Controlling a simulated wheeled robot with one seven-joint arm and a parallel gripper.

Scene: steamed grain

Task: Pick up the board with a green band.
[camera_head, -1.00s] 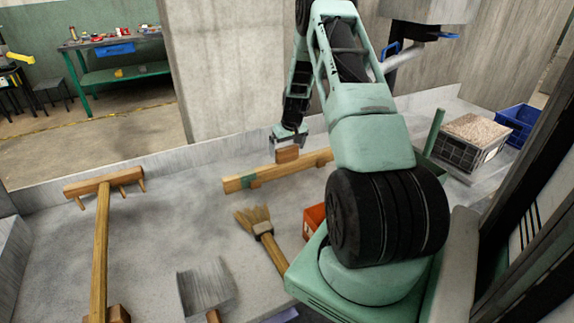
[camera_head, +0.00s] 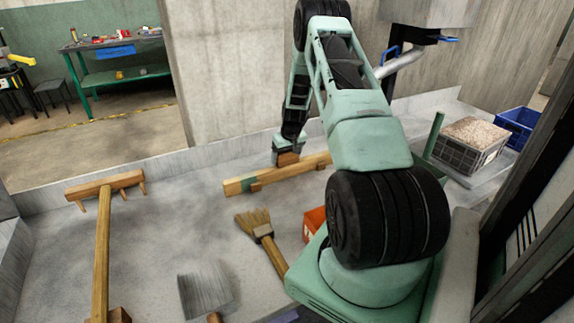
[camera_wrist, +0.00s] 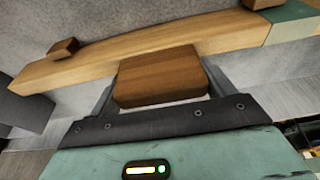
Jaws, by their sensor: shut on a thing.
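The wooden board (camera_head: 290,170) with a green band (camera_head: 249,182) near its left end lies across the grey basin, with small blocks on its long side. My gripper (camera_head: 287,151) is over the middle of the board, at the wooden grip block there. In the wrist view, this grip block (camera_wrist: 160,76) sits between my gripper's two fingers (camera_wrist: 160,95), which are shut on it. The board (camera_wrist: 135,48) runs behind the block, and the green band (camera_wrist: 290,27) shows at the upper right. I cannot tell whether the board is clear of the basin floor.
A wooden rake (camera_head: 103,190) lies at the left. A straw brush (camera_head: 258,228) and a shovel (camera_head: 205,290) lie in front of the board. An orange box (camera_head: 314,222) is partly hidden behind my arm. A grain-filled crate (camera_head: 468,146) and blue crate (camera_head: 519,122) stand at the right.

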